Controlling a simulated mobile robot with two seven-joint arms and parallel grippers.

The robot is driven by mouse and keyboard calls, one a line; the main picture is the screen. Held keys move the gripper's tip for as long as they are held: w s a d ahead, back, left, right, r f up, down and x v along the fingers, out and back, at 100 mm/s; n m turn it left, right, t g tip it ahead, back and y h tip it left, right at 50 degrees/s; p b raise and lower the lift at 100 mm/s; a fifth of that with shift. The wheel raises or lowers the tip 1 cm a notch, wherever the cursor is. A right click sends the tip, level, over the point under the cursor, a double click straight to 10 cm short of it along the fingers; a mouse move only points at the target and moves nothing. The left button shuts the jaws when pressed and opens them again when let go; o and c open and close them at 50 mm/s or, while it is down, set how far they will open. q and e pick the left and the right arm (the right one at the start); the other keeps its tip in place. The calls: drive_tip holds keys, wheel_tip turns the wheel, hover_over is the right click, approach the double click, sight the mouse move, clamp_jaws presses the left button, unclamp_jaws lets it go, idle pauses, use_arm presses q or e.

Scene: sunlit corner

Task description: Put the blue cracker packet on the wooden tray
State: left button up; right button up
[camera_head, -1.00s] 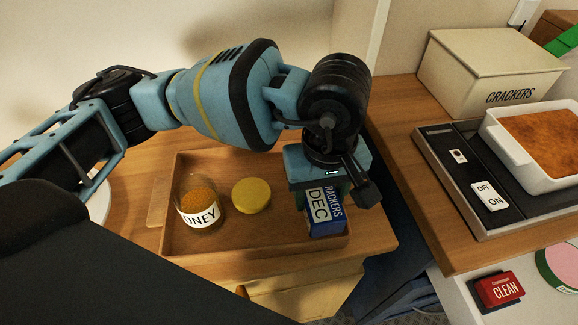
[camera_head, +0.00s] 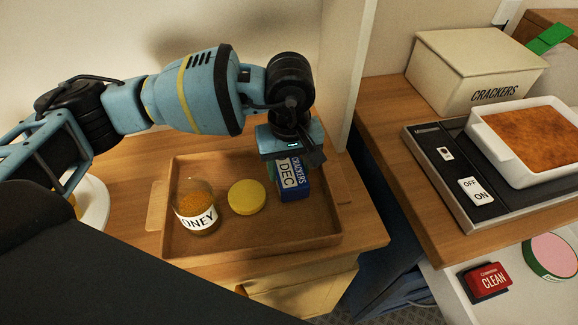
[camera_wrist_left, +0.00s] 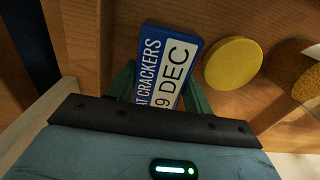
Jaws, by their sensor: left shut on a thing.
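The blue cracker packet (camera_head: 293,184) has a white date label and is held by my left gripper (camera_head: 288,163) over the right part of the wooden tray (camera_head: 250,247). The gripper covers its upper end. In the left wrist view the packet (camera_wrist_left: 165,62) sits between the green fingers of my left gripper (camera_wrist_left: 160,88), which are shut on it. I cannot tell whether the packet touches the tray floor. My right gripper is not in view.
On the tray, a glass honey jar (camera_head: 197,208) and a yellow round lid (camera_head: 247,197) stand left of the packet. A white plate (camera_head: 92,205) is at the left. A gap separates this counter from the right one with the hob (camera_head: 455,190), baking dish (camera_head: 480,150) and cracker box (camera_head: 440,75).

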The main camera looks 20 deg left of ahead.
sight(290, 166)
use_arm(q)
drive_tip(key=shift+f, duration=0.4)
drive_tip(key=shift+f, duration=0.15)
drive_tip(key=o, duration=1.1)
drive_tip(key=shift+c, duration=0.2)
wheel_tip(290, 166, up, 12)
